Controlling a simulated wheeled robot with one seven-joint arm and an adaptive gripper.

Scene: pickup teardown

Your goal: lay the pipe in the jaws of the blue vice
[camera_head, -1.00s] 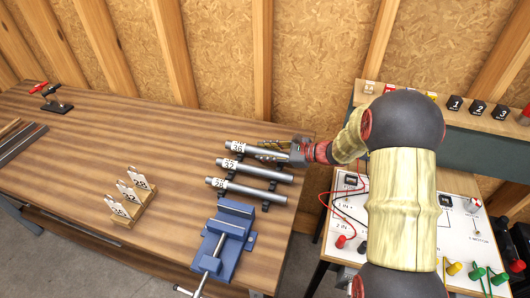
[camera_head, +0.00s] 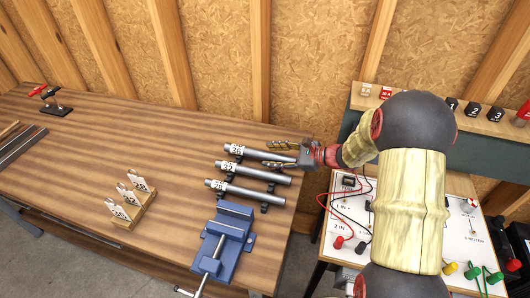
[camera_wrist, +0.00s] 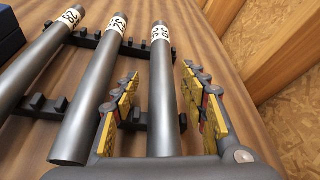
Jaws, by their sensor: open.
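Three grey pipes with white number tags lie side by side on black rests on the bench: the far one, tagged 36 (camera_head: 262,153), the middle one (camera_head: 262,176) and the near one (camera_head: 248,193). The blue vice (camera_head: 234,225) stands in front of them at the bench's front edge; a blue corner shows in the wrist view (camera_wrist: 9,38). My gripper (camera_head: 270,153) is open at the right end of the far pipe. In the wrist view, its fingers (camera_wrist: 160,82) stand on either side of that pipe (camera_wrist: 162,95), apart from it. I cannot tell their height over the bench.
A wooden holder with number cards (camera_head: 131,208) stands left of the vice. A panel with wires (camera_head: 400,215) is at the right. The bench's left middle is clear.

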